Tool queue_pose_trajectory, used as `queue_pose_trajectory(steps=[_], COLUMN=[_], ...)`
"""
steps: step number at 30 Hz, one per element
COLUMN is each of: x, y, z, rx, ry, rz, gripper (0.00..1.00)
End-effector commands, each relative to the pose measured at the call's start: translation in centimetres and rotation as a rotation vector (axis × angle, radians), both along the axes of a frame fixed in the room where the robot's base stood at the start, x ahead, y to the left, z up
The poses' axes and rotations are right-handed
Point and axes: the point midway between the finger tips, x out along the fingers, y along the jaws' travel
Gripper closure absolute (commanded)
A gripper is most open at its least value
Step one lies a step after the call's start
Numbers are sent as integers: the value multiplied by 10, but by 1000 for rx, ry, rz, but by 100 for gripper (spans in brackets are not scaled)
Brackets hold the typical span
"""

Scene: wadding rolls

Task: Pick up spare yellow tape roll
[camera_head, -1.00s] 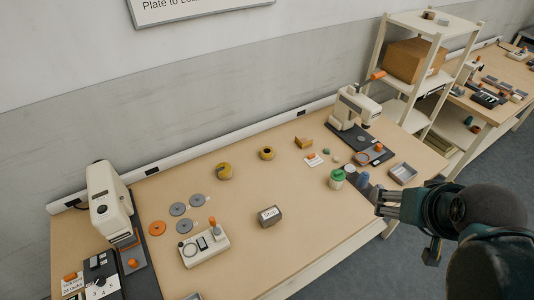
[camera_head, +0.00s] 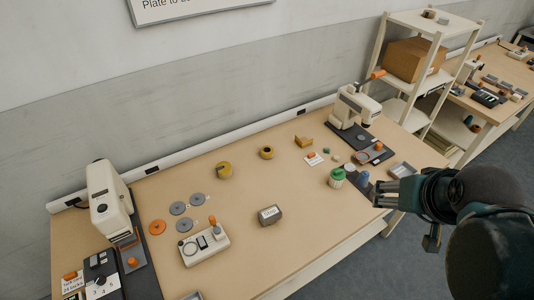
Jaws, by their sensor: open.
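Two yellow rolls lie on the workbench (camera_head: 330,221). I cannot tell from the picture which one is the spare. My gripper (camera_head: 376,194) is open and empty at the right front edge of the bench, well to the right of both rolls and apart from them.
A green-lidded jar (camera_head: 337,179) and a blue jar (camera_head: 362,179) stand close to my gripper. A grey labelled block (camera_head: 270,215) sits mid-bench. A white press (camera_head: 354,107) stands behind right, another machine (camera_head: 109,197) at left. The bench between block and jars is clear.

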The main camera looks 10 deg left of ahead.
Motion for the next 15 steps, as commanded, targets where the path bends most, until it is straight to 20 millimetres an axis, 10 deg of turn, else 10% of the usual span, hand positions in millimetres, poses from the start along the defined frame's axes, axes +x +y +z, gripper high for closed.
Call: queue_pose_trajectory(steps=[15], x=[71], y=[35], z=[26], rx=[-61], ry=[84], rz=[159], gripper=[44])
